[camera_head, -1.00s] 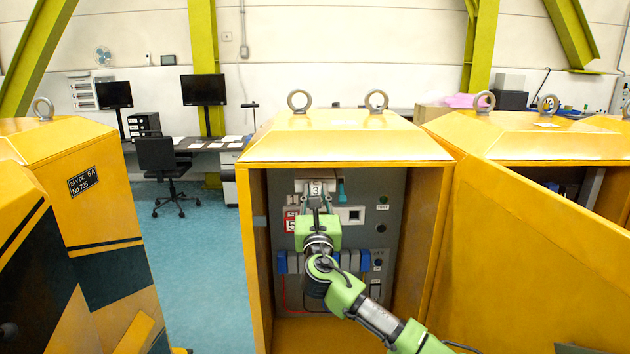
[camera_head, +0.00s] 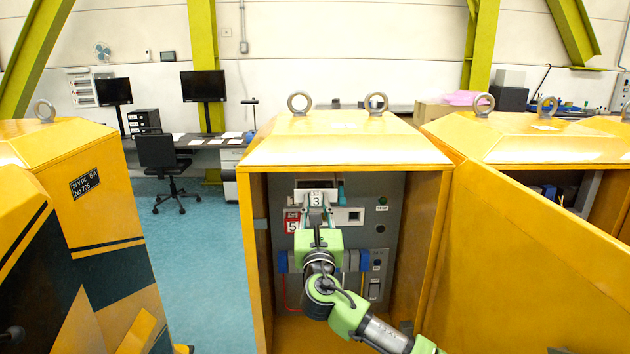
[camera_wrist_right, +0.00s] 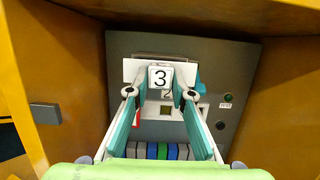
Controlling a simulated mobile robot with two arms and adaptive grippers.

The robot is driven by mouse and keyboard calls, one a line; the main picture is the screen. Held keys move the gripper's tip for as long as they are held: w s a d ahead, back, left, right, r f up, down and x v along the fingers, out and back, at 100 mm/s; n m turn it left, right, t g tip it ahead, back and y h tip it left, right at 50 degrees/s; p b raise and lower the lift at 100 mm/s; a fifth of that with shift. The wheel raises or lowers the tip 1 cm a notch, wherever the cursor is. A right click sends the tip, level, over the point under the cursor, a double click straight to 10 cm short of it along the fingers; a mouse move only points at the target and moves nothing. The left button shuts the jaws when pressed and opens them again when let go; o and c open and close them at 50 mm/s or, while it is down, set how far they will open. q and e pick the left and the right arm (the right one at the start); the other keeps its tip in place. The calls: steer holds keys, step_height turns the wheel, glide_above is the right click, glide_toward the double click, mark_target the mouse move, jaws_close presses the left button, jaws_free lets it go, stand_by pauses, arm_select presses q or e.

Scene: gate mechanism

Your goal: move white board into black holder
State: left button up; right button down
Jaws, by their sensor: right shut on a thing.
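The white board (camera_head: 316,199), marked with a black 3, is in front of the upper part of the grey panel inside the open yellow cabinet. My right gripper (camera_head: 317,211) is shut on it from the front. In the right wrist view the white board (camera_wrist_right: 160,78) sits between the two fingertips of the gripper (camera_wrist_right: 160,94). A dark frame, seemingly the black holder (camera_wrist_right: 165,56), shows just behind and above the board. Whether the board touches it cannot be told. My left gripper is not in view.
A red label with a 5 (camera_head: 292,222) is left of the fingers. Blue and grey switches (camera_head: 354,261) line the lower panel. The cabinet's side walls flank my right arm closely. An open yellow door (camera_head: 530,250) stands at the right.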

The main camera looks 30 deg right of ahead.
steer(key=shift+s+a+r+p, duration=0.1)
steer(key=shift+s+a+p, duration=0.35)
steer(key=shift+s, duration=0.35)
steer(key=shift+s+a+f+p, duration=0.1)
steer(key=shift+s+a+p, duration=0.2)
steer(key=shift+s+a, duration=0.35)
steer(key=shift+s+a+r+p, duration=0.1)
steer(key=shift+s+a+p, duration=0.3)
steer(key=shift+s, duration=0.5)
steer(key=shift+s+a+p, duration=0.2)
steer(key=shift+s+a, duration=0.15)
steer(key=shift+s, duration=0.25)
steer(key=shift+s+a+p, duration=0.2)
steer(key=shift+s+a, duration=0.1)
steer(key=shift+s, duration=0.3)
